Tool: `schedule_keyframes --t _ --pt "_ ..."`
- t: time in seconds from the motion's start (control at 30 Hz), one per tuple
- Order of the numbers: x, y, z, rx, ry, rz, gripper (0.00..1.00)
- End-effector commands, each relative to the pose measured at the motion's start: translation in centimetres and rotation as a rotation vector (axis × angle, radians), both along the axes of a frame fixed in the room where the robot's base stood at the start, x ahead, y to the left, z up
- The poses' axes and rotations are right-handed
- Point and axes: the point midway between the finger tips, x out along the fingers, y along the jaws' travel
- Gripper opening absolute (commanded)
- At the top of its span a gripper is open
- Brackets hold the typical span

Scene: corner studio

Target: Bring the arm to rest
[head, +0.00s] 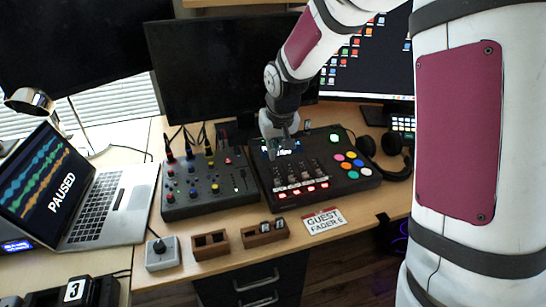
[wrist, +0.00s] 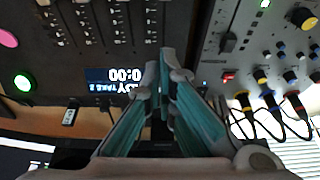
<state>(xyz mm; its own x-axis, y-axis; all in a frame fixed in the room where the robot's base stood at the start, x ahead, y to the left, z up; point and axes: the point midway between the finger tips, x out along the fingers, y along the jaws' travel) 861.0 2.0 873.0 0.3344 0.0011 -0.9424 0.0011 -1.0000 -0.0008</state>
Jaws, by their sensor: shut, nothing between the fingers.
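My gripper (head: 283,146) is shut and empty, above the back left part of the black control console (head: 352,184) in the head view. In the wrist view my gripper (wrist: 166,72) shows its two teal-padded fingers meeting at the tips. The console (wrist: 70,50) lies below it, with its small display (wrist: 112,80) left of the fingertips. My arm reaches down from the top right of the head view to the desk. I cannot tell how high the fingertips are above the console.
A grey mixer (head: 208,190) with cables stands left of the console, and a laptop (head: 100,205) reading "PAUSED" stands farther left. Wooden holders (head: 211,245), a "GUEST FADER 6" card (head: 324,221) and a small grey knob box (head: 162,254) line the front edge. Monitors (head: 205,75) stand behind; headphones (head: 390,160) lie right.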

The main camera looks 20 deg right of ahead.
Motion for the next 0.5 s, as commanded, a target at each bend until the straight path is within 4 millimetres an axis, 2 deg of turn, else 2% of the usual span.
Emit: schedule_keyframes --t 0.03,0.2,0.5 --pt "-0.3 -0.1 1.3 -0.001 -0.005 -0.001 0.0" --pt "-1.1 0.0 3.4 -0.001 -0.003 0.0 0.0" --pt "-1.8 0.0 4.7 -0.003 -0.001 0.0 0.0"
